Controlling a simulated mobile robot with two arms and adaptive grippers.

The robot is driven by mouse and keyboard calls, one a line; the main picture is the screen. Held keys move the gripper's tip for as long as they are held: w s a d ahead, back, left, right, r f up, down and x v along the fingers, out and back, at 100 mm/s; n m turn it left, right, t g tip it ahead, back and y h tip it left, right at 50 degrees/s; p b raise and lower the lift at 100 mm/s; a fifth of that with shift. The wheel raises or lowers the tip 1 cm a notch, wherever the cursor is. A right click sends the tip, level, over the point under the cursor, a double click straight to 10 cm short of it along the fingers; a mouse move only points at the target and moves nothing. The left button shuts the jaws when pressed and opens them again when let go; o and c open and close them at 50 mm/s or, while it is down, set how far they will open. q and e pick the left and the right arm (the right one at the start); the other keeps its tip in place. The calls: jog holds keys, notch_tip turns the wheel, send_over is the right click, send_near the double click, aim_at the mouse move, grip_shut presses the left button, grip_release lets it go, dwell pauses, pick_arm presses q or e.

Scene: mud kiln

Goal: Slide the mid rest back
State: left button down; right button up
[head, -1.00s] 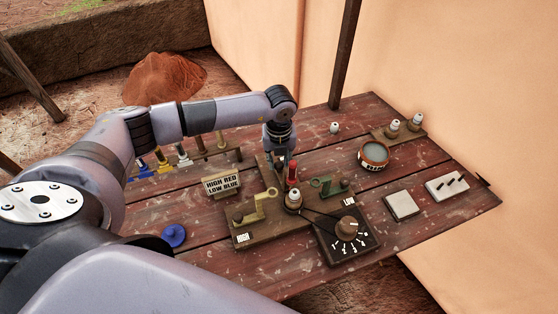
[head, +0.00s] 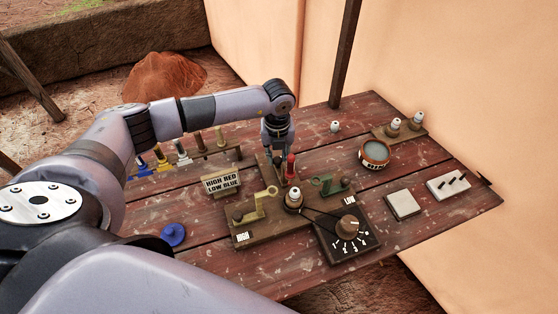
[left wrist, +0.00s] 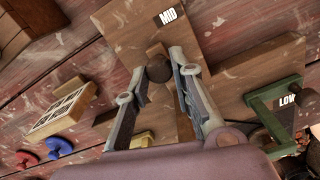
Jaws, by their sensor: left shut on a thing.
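My left gripper (left wrist: 159,82) has its two fingers closed around a dark round knob (left wrist: 159,68) on the wooden board, beside the MID label (left wrist: 168,17). In the head view my left gripper (head: 277,155) reaches down at the back of the board (head: 265,228). The knob is hidden there. The green low rest (head: 327,184) is to the right and the brass high rest (head: 262,203) to the front left. My right gripper is out of view.
A pale spool (head: 294,197) sits mid-board, with a cord to the dial box (head: 349,240). The HIGH RED LOW BLUE sign (head: 222,184) stands left, near a rack of coloured pegs (head: 182,153). A round tub (head: 374,153) is at right. The table's front left is mostly clear.

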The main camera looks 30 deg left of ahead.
pick_arm(q)
jog(key=shift+w+a+b, duration=0.65)
jog(key=shift+w+a, duration=0.35)
jog(key=shift+a, duration=0.1)
jog(key=shift+r, duration=0.15)
jog(key=shift+w+a, duration=0.1)
jog(key=c, duration=1.4)
grip_release()
notch_tip(320, 180, up, 12)
